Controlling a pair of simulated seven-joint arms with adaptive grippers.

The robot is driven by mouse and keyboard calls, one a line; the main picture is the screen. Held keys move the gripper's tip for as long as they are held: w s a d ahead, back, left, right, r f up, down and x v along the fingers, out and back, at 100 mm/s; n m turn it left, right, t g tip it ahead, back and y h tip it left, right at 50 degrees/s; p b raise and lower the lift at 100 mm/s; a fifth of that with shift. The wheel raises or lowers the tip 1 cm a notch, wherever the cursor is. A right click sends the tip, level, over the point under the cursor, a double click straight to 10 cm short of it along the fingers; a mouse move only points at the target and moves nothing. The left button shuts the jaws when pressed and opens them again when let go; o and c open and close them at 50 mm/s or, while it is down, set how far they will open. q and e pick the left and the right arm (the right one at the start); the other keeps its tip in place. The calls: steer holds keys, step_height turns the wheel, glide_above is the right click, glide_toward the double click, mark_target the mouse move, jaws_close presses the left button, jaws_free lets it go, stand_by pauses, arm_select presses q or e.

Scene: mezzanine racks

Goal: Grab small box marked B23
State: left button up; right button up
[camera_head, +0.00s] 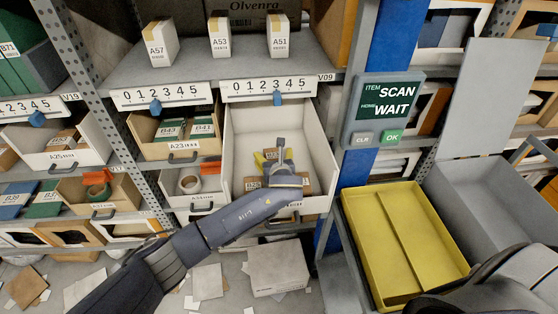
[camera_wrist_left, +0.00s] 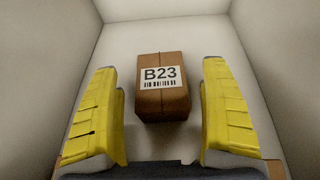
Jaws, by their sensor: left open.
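A small brown box with a white B23 label and barcode (camera_wrist_left: 163,90) rests on the floor of a white open drawer (camera_head: 322,165). In the left wrist view it lies between the two yellow-wrapped fingers, with a gap on each side. My left gripper (camera_head: 270,157) is open and reaches down into the drawer. In the head view the gripper and wrist partly hide the brown boxes in the drawer, and I cannot tell there which one is B23. My right gripper does not show.
The drawer's tall walls stand around the gripper. Small boxes A57 (camera_head: 160,43), A53 (camera_head: 220,33) and A51 (camera_head: 278,33) stand on the shelf above. A screen (camera_head: 384,108) reads SCAN and WAIT. A yellow divided tray (camera_head: 365,232) is at right.

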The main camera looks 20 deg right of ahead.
arm_select(q)
steer(key=shift+x, duration=1.3)
steer(key=shift+c, duration=0.2)
steer(key=c, duration=1.3)
